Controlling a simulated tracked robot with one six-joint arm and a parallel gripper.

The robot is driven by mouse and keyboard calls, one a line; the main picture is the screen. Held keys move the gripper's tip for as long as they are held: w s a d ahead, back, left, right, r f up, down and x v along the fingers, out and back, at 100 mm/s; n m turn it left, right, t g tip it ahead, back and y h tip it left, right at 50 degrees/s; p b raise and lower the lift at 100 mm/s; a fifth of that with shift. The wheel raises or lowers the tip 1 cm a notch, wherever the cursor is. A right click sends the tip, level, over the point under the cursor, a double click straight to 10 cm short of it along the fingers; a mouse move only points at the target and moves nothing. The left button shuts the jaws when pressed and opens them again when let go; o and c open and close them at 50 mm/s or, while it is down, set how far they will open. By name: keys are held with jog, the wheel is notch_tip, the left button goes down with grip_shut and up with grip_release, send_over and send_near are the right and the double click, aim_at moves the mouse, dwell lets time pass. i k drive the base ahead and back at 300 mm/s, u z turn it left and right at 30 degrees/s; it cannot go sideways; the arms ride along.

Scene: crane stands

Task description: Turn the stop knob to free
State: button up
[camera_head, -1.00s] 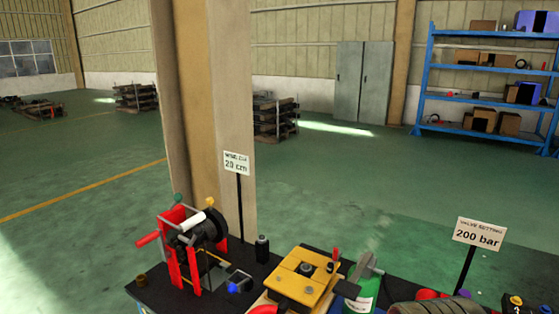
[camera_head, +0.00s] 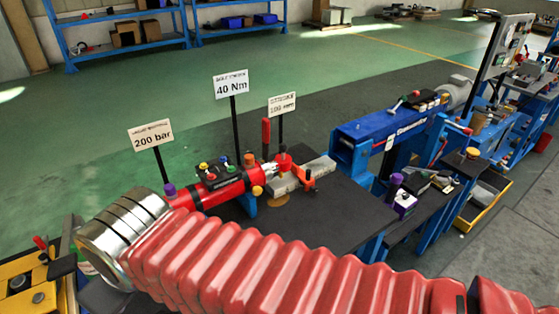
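I cannot tell for sure which part is the stop knob. On the black bench top (camera_head: 352,212) lies a red cylinder unit (camera_head: 216,186) with an orange knob (camera_head: 257,191) and a purple knob (camera_head: 170,189). Several coloured knobs sit on a dark block behind it. A red clamp-like part (camera_head: 284,164) is at the cylinder's right end, by a grey metal bar (camera_head: 305,178). My arm, with a red ribbed sleeve and a silver collar, crosses the foreground and hides the near bench edge. My gripper is not in view.
Signs stand behind the cylinder: 200 bar (camera_head: 152,136), 40 Nm (camera_head: 231,84) and a stroke sign (camera_head: 282,104). A blue machine (camera_head: 385,138) stands to the right, with a purple-knobbed box (camera_head: 404,203) near it. A yellow unit (camera_head: 30,285) is at lower left.

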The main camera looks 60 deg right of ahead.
aim_at(313, 190)
jog(key=z, duration=1.95)
